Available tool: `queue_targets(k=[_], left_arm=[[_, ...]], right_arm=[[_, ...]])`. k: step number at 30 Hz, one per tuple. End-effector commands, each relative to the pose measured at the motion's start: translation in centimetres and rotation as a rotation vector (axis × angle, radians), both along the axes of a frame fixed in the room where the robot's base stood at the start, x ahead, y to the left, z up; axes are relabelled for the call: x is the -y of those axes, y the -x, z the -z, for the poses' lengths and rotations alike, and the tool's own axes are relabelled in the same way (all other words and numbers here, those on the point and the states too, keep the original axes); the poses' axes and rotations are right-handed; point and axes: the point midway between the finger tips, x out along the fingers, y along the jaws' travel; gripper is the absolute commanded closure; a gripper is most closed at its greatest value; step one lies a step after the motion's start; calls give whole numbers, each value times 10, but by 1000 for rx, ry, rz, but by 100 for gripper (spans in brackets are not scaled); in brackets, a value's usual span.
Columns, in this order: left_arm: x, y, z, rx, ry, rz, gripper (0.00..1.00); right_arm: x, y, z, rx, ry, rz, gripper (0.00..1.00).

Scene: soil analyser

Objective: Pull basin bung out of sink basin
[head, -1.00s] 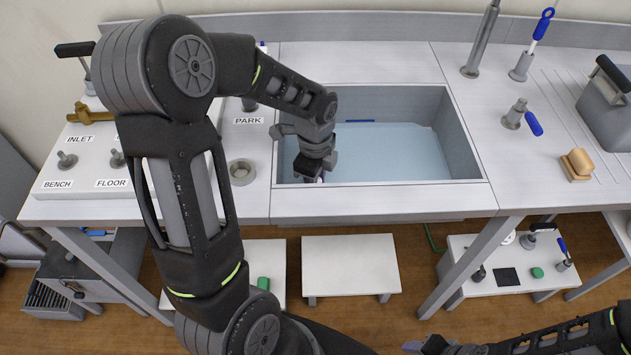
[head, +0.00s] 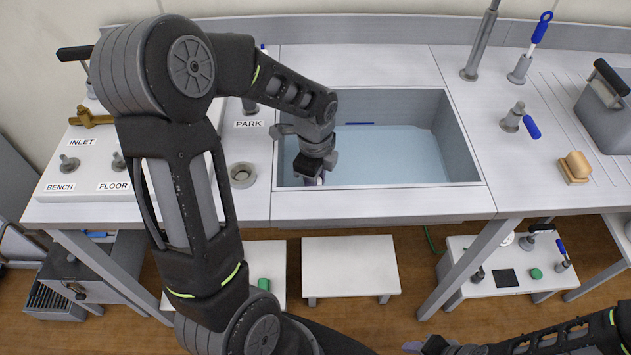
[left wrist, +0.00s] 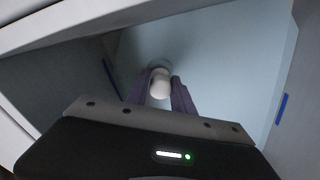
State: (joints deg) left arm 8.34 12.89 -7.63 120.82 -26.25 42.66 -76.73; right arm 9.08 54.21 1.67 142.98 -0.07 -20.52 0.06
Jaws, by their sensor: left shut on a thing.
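The sink basin (head: 461,150) is a grey rectangular tub set in the bench, with pale blue water (head: 395,158) in it. My left gripper (head: 316,178) reaches down into the basin's left part in the head view. In the left wrist view its two dark fingers (left wrist: 160,92) are shut on the basin bung (left wrist: 160,84), a white rounded knob with a greyish disc behind it. I cannot tell whether the bung is seated or lifted. In the head view the gripper and arm hide the bung. My right arm shows at the lower right; its gripper (head: 428,346) is partly cut off.
A round holder (head: 242,175) beside the PARK label stands left of the basin. A panel with INLET, BENCH and FLOOR valves (head: 90,165) is further left. The bench right of the basin has free room.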

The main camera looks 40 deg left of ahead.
Motion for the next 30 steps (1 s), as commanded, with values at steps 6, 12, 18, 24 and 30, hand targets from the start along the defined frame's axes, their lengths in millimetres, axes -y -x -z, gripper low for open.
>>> queue_targets(k=[6,12,18,24,30], left_arm=[[0,0,-2,0,0,0,100],[0,0,-2,0,0,0,100],[0,0,-7,0,0,0,100],[0,0,-18,0,0,0,100],[0,0,-29,0,0,0,100]], right_arm=[[0,0,-2,0,0,0,57],[0,0,-1,0,0,0,57],[0,0,-6,0,0,0,57],[0,0,-15,0,0,0,57],[0,0,-24,0,0,0,57]])
